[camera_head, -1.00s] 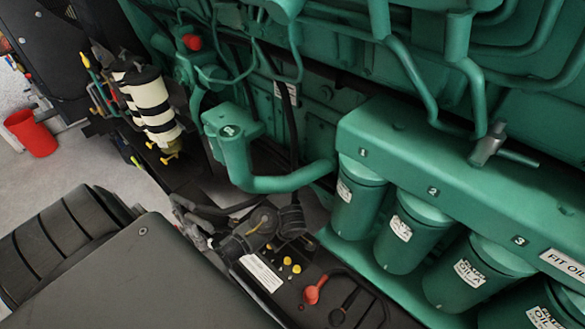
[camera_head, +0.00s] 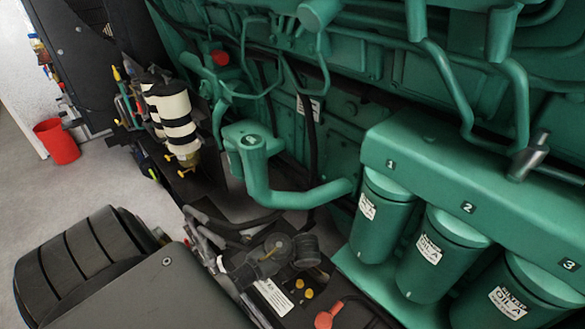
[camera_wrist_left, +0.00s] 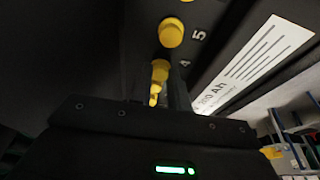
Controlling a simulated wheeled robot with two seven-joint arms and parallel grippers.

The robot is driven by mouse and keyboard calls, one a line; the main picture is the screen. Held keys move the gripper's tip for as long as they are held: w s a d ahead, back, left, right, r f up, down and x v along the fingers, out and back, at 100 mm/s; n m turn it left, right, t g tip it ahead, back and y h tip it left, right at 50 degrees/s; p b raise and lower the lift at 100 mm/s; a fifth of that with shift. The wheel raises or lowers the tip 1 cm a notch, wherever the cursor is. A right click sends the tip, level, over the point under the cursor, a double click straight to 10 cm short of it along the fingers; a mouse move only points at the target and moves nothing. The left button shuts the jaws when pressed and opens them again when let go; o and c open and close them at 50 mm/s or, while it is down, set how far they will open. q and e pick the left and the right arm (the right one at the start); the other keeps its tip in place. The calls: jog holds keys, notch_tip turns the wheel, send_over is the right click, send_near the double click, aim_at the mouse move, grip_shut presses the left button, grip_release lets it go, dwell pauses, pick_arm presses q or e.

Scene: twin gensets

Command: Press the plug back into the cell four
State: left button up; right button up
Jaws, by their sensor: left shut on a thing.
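In the left wrist view my left gripper (camera_wrist_left: 160,92) is shut on a yellow plug (camera_wrist_left: 159,72). The plug stands between its dark fingers, close to the battery top beside the printed number 4. The cell four opening is hidden, so I cannot tell how deep the plug sits. Another yellow plug (camera_wrist_left: 171,32) sits beside the number 5. The black battery (camera_head: 290,309) is low in the head view, with a white label (camera_head: 272,295) and yellow plugs (camera_head: 308,293) on top. I cannot clearly make out my left gripper's fingers in the head view. My right gripper is not in view.
A green engine with oil filters (camera_head: 382,215) and a thick green pipe (camera_head: 290,198) rises behind and right of the battery. A red-handled part (camera_head: 328,315) lies on the battery side. A red bucket (camera_head: 57,141) stands on open floor far left.

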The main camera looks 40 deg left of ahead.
pick_arm(q)
jog(key=shift+f, duration=0.2)
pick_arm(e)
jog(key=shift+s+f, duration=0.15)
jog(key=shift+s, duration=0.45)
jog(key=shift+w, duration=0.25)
pick_arm(q)
jog(key=shift+f, duration=0.15)
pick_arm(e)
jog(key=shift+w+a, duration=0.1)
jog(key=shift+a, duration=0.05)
pick_arm(q)
jog(key=o, duration=0.8)
jog(key=shift+r+p, duration=2.55)
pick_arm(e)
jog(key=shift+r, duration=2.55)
